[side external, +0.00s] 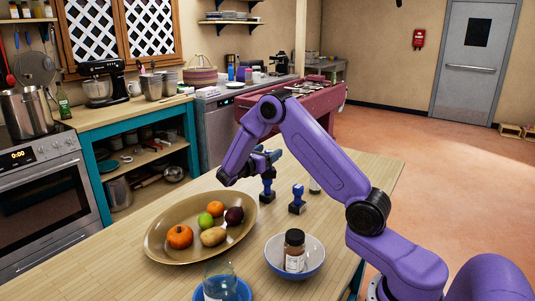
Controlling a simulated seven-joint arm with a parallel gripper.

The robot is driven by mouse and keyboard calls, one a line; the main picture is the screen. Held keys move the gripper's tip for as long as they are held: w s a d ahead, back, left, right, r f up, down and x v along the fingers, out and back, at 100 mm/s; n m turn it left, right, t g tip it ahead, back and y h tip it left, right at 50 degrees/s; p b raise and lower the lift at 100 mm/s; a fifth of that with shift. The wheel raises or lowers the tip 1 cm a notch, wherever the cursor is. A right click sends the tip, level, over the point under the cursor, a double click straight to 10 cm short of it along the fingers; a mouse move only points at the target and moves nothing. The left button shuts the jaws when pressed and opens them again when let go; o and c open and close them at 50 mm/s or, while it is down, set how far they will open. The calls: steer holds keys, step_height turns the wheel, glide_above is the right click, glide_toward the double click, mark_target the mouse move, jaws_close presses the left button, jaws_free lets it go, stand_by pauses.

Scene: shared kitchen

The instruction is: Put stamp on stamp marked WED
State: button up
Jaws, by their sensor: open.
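Two blue stamps with dark bases stand upright on the wooden table in the side external view. One stamp (267,190) is just below my gripper, and the other stamp (297,201) stands to its right. No marking such as WED is readable on either at this size. My gripper (268,161) is open at the end of the purple arm, close to the top of the left stamp. I cannot tell whether the fingers are around its handle or only above or behind it.
A large oval tray (160,255) with fruit lies left of the stamps. A bowl (316,268) with a brown jar (293,250) stands in front of them. A glass (220,282) stands at the front edge.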

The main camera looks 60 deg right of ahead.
steer(key=a, duration=1.1)
steer(key=s+a+m+y, duration=0.1)
steer(key=s+a+y, duration=0.5)
steer(key=s, duration=0.5)
steer(key=s+a+f+m+y, duration=0.1)
steer(key=s+a+y, duration=0.5)
steer(key=s, duration=0.6)
steer(key=s+a+m+y, duration=0.3)
steer(key=s+a+y, duration=0.3)
steer(key=s, duration=0.5)
steer(key=shift+s+a+f, duration=0.2)
steer(key=shift+s+a, duration=0.15)
steer(key=shift+a, duration=0.35)
